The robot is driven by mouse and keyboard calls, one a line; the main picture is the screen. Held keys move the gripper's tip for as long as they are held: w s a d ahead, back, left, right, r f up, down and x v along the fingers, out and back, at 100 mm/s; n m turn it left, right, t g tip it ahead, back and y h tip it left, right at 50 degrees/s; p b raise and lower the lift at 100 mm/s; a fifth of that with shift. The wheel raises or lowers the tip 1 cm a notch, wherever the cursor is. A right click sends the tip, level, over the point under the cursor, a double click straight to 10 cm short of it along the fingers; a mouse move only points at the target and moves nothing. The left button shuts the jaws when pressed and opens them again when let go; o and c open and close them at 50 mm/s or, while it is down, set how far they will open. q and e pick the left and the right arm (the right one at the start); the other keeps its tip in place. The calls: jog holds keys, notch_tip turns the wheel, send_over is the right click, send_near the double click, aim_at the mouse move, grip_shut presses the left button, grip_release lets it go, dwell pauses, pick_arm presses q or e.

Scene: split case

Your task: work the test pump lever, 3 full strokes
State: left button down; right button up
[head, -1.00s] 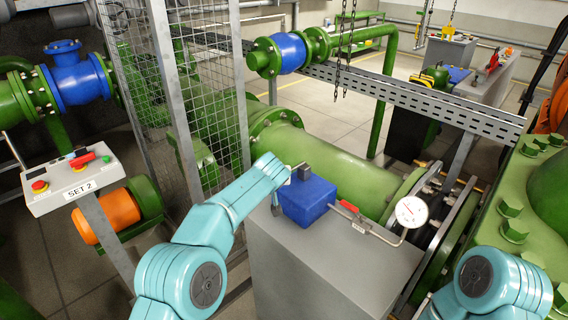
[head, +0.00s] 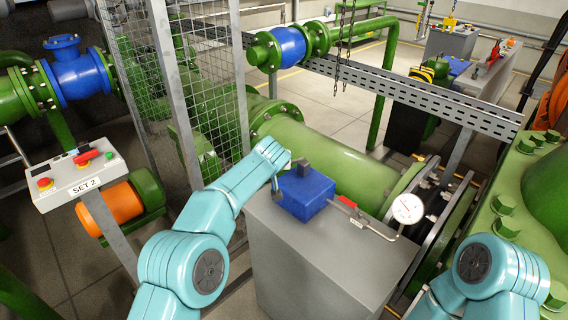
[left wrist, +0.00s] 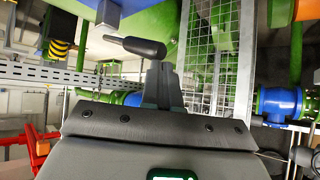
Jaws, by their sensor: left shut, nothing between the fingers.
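The test pump is a blue box (head: 305,197) on a grey cabinet (head: 320,255) in the middle of the head view. Its thin lever (head: 295,161) shows above the box, partly hidden by my wrist. The left wrist view shows the lever's dark grip (left wrist: 138,46) just past my fingertips. My left gripper (head: 277,187) is beside the left side of the box. In the left wrist view the left gripper (left wrist: 161,72) is shut and empty, with the grip apart from or barely at the tips; I cannot tell which. My right gripper is out of view.
A pressure gauge (head: 407,208) and a red-handled valve (head: 347,202) sit on a pipe right of the pump. A mesh guard (head: 200,90) stands behind my left arm. A control box (head: 75,175) is at left. A large green pipe (head: 320,155) runs behind the cabinet.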

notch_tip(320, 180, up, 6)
jog(key=p, duration=0.5)
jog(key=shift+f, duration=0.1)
